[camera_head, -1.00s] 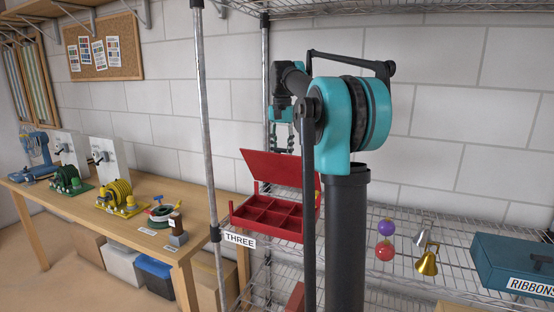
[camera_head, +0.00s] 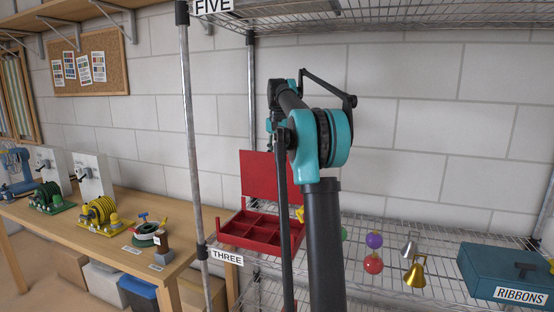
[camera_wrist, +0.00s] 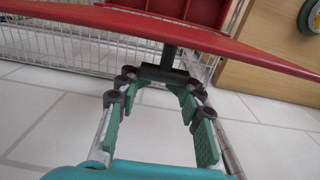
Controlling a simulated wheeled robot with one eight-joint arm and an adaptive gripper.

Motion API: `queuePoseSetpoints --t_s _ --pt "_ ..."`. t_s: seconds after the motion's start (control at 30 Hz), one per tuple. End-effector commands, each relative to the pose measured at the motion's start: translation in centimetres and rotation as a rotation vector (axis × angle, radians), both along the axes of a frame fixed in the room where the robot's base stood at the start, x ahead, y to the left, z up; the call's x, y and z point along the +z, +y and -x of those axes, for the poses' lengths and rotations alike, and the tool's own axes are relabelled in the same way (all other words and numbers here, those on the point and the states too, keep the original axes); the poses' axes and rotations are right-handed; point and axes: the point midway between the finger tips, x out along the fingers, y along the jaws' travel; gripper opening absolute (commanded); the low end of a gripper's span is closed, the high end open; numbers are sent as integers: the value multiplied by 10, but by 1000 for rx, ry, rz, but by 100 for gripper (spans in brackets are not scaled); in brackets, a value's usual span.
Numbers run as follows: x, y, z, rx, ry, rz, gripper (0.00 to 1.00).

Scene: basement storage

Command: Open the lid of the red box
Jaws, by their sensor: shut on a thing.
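The red box (camera_head: 262,232) sits on the wire shelf in the head view, with its divided compartments exposed. Its lid (camera_head: 263,178) stands raised at the back, close to upright. In the wrist view the lid (camera_wrist: 230,47) crosses the top as a wide red edge, with part of the box (camera_wrist: 200,10) beyond it. My gripper (camera_wrist: 158,88) is shut on the dark handle (camera_wrist: 165,70) that sticks out from the lid. In the head view my gripper is hidden behind my arm and the lid.
The wire shelf (camera_head: 400,285) also holds purple and red balls (camera_head: 374,252), bells (camera_head: 413,268) and a teal ribbons box (camera_head: 510,272) on the right. A shelf post (camera_head: 192,150) stands left of the red box. A wooden workbench (camera_head: 90,232) with spools is farther left.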

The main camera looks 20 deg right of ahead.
Motion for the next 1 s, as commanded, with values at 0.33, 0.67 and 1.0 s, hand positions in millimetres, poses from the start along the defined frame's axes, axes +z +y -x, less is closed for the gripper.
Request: queuePoseSetpoints --t_s 0.33,0.67,1.0 --pt "-1 -1 -1 -1 -1 2 0" --pt "0 -1 -1 0 1 1 59" --pt "5 0 -1 0 0 0 59"
